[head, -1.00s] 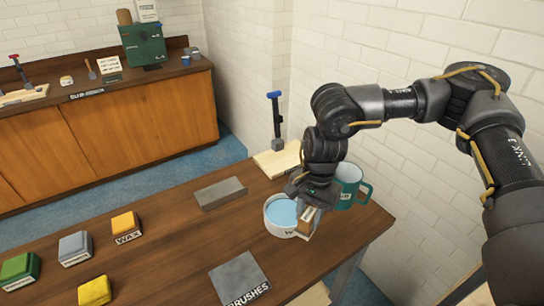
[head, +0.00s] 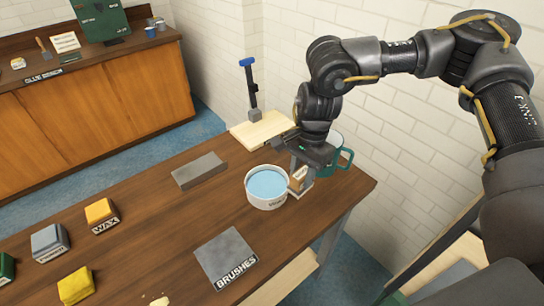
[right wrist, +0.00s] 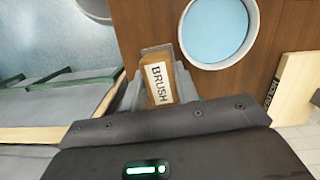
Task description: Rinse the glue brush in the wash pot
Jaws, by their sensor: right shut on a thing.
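The wash pot (head: 250,190) is a white round pot with light blue liquid, standing on the brown bench; it also shows in the right wrist view (right wrist: 256,22). My right gripper (head: 301,182) points down just right of the pot, shut on the glue brush (head: 298,174). In the right wrist view the wooden brush handle, labelled BRUSH (right wrist: 159,84), sits between the fingers (right wrist: 158,82). The brush is beside the pot, not over its liquid. Its bristles are hidden, and I cannot tell its exact height. My left gripper is not in view.
A teal mug (head: 345,160) stands right behind my right gripper. A grey mat labelled BRUSHES (head: 224,253) lies in front of the pot, and a grey block (head: 198,170) behind left. Wax and other coloured blocks (head: 101,213) are at left. The bench middle is clear.

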